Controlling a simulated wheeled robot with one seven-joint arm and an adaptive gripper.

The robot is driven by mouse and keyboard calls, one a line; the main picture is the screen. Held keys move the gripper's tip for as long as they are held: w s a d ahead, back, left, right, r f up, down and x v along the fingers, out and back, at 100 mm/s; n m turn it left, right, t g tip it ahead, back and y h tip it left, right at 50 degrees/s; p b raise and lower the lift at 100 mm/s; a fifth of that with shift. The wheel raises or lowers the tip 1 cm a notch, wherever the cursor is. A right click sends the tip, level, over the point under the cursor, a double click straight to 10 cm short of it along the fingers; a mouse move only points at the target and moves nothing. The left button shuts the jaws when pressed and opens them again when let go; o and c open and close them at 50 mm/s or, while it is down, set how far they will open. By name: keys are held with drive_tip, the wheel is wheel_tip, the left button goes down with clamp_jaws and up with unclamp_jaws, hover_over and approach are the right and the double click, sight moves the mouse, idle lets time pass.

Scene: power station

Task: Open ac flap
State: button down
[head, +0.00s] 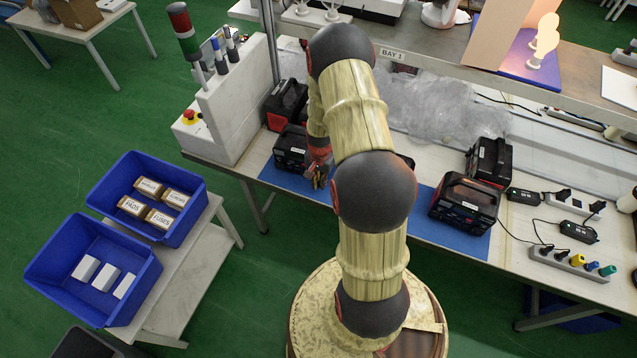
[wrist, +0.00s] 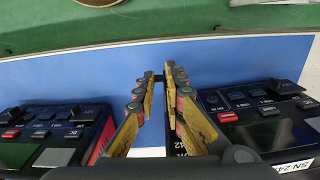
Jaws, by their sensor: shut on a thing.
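My gripper (head: 318,178) is low at the front of the bench, at the right side of a black power station (head: 291,149). In the wrist view my gripper (wrist: 158,78) reaches between two power stations, its fingers close together on a thin dark piece (wrist: 158,77) that looks like the AC flap. The fingers hide most of it, so its angle is unclear. The power station at the right of the wrist view (wrist: 262,108) is beside the fingers. Another power station (wrist: 50,130) is at the left, apart from them.
A blue mat (head: 423,228) runs along the bench front. Other power stations (head: 465,203) stand to the right, with cables and socket strips (head: 570,262) beyond. A shelf (head: 440,55) crosses above the bench. A grey control box (head: 230,110) stands at the left.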

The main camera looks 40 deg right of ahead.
drive_tip(key=n, duration=0.2)
drive_tip(key=s+d+n+b, duration=0.1)
drive_tip(key=n, duration=0.3)
drive_tip(key=shift+s+d, duration=0.35)
drive_tip(key=shift+s, duration=0.05)
drive_tip(key=shift+s+d+n+b, duration=0.1)
drive_tip(key=shift+d+n+b, duration=0.25)
drive_tip(key=shift+n, duration=0.7)
drive_tip(key=shift+s+d+n+b, duration=0.15)
drive_tip(key=shift+d+n, duration=0.3)
drive_tip(key=shift+n, duration=0.6)
drive_tip(key=shift+w, duration=0.1)
drive_tip(key=c, duration=1.9)
unclamp_jaws()
wheel_tip(320, 180, up, 12)
drive_tip(key=shift+r, duration=0.1)
